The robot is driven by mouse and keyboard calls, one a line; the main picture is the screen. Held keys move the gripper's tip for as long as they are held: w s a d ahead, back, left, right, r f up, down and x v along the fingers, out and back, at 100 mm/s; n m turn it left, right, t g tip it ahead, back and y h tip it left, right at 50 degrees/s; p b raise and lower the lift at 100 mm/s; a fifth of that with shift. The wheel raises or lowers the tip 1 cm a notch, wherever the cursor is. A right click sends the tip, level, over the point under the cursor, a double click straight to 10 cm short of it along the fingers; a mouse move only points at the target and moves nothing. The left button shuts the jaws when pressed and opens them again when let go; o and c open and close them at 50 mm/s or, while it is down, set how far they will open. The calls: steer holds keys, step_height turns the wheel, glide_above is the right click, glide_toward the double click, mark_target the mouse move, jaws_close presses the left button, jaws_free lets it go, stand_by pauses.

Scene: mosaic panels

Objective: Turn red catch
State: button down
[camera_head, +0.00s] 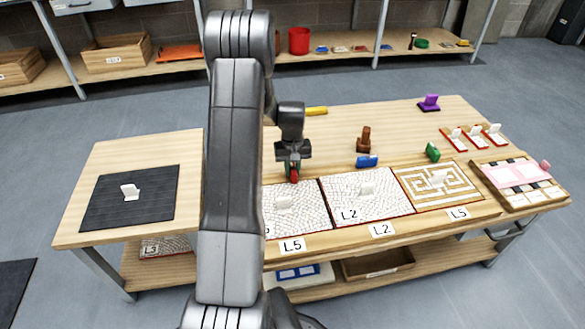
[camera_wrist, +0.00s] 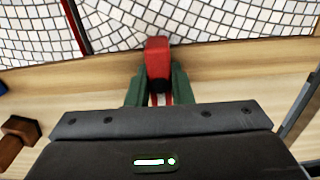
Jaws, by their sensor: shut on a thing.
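The red catch (camera_wrist: 157,58) stands between the two green fingers of my gripper (camera_wrist: 155,88) in the wrist view. My gripper is shut on it. In the head view the red catch (camera_head: 294,174) shows under my gripper (camera_head: 290,167), at the back edge of the mosaic panel (camera_head: 305,208) marked L5. The lower part of the catch is hidden by the fingers and the gripper body in the wrist view.
A blue catch (camera_head: 367,161), a brown piece (camera_head: 363,139) and a green piece (camera_head: 433,152) stand to the right. A second mosaic panel (camera_head: 345,205) marked L2 lies beside the first. A yellow bar (camera_head: 316,111) lies behind my gripper.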

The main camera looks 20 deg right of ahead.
mark_target(292, 168)
stand_by(0.4)
steer(key=c, duration=1.3)
jaws_free()
step_height(292, 168, up, 14)
steer(key=p, duration=0.2)
steer(key=shift+p, duration=0.3)
steer(key=shift+f, duration=0.1)
step_height(292, 168, down, 14)
steer(key=b, duration=0.2)
steer(key=shift+b, duration=0.3)
steer(key=shift+r, duration=0.2)
